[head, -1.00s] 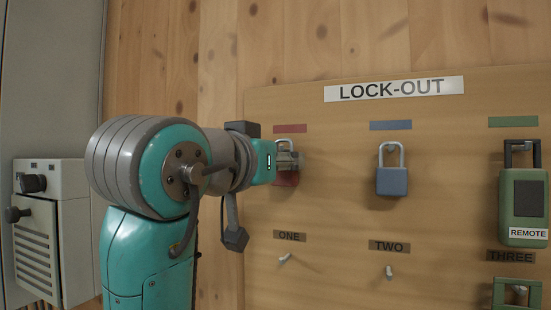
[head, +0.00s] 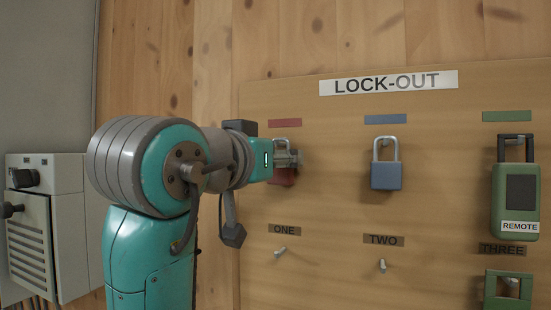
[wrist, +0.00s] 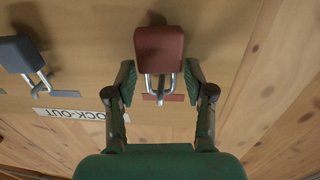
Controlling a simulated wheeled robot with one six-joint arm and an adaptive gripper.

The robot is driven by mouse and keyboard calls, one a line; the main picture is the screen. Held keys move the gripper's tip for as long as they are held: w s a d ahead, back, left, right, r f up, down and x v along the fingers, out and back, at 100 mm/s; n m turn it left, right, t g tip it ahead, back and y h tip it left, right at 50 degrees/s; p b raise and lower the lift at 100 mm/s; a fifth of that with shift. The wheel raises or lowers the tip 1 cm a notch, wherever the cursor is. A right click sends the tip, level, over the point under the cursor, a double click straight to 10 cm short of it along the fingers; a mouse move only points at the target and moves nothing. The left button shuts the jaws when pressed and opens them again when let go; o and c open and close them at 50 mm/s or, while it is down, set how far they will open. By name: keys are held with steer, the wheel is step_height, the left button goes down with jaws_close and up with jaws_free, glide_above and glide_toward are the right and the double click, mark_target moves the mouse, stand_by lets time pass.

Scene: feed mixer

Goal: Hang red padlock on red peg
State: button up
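The red padlock (wrist: 159,48) is at the board, its body and silver shackle clear in the inverted wrist view. In the head view the red padlock (head: 282,178) is partly hidden by my gripper (head: 290,159), below the red label (head: 285,122). In the wrist view my gripper (wrist: 160,68) is open, its pads on either side of the shackle with gaps showing on both sides.
The blue padlock (head: 386,176) hangs to the right under a blue label. A green remote (head: 514,200) hangs farther right. Bare pegs stick out below the ONE (head: 280,251) and TWO (head: 382,265) labels. A grey control box (head: 60,225) stands at the left.

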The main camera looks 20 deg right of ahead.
steer(key=shift+o, duration=0.7)
